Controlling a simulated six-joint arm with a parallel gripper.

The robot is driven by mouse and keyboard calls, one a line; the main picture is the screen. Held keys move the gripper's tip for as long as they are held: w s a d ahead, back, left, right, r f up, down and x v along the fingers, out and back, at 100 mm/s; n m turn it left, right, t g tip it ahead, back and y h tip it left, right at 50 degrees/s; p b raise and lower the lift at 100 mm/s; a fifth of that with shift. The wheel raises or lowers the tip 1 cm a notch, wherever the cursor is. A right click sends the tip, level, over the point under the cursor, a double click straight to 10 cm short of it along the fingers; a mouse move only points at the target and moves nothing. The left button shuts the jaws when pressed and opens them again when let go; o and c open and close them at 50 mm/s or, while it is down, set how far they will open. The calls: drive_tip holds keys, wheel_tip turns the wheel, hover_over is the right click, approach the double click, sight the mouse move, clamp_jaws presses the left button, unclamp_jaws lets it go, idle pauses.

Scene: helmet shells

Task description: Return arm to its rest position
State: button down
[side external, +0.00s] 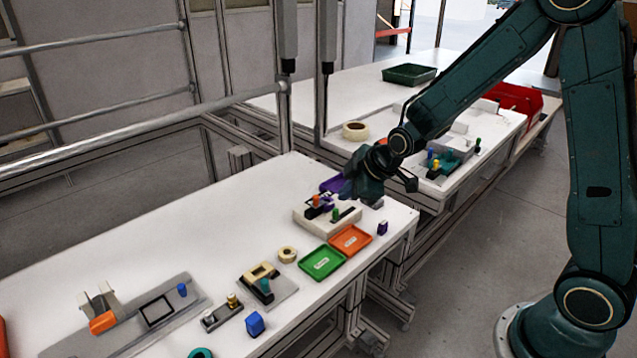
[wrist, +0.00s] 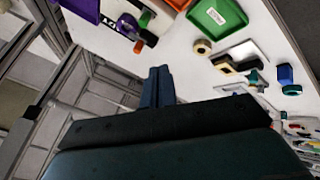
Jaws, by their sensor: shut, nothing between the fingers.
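My arm reaches in from the right in the side external view. My gripper (side external: 358,188) hangs over the far right end of the white work table (side external: 215,225), close above a white fixture block (side external: 312,222). In the wrist view the two dark fingers of my gripper (wrist: 158,72) are together with nothing between them. Part of the purple tray (side external: 332,184) is hidden behind my gripper. Whether my gripper touches the block cannot be told.
A green tray (side external: 322,262), an orange tray (side external: 350,240) and a small purple piece (side external: 382,228) lie near the front edge. A tape roll (side external: 288,254) and a grey fixture (side external: 150,312) lie further left. A metal rail (side external: 130,125) and posts stand behind the table.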

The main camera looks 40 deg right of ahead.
drive_tip(key=shift+r, duration=0.1)
drive_tip(key=s+a+r+m, duration=0.2)
drive_tip(key=s+r+m, duration=0.2)
drive_tip(key=s+r, duration=0.75)
drive_tip(key=s+r+m+g, duration=0.1)
drive_tip(key=s+r+m, duration=0.1)
drive_tip(key=s, duration=0.6)
drive_tip(key=s+r+m, duration=0.2)
drive_tip(key=s+m, duration=0.1)
drive_tip(key=s, duration=0.5)
drive_tip(key=shift+m+g, duration=0.3)
drive_tip(key=shift+g, duration=0.1)
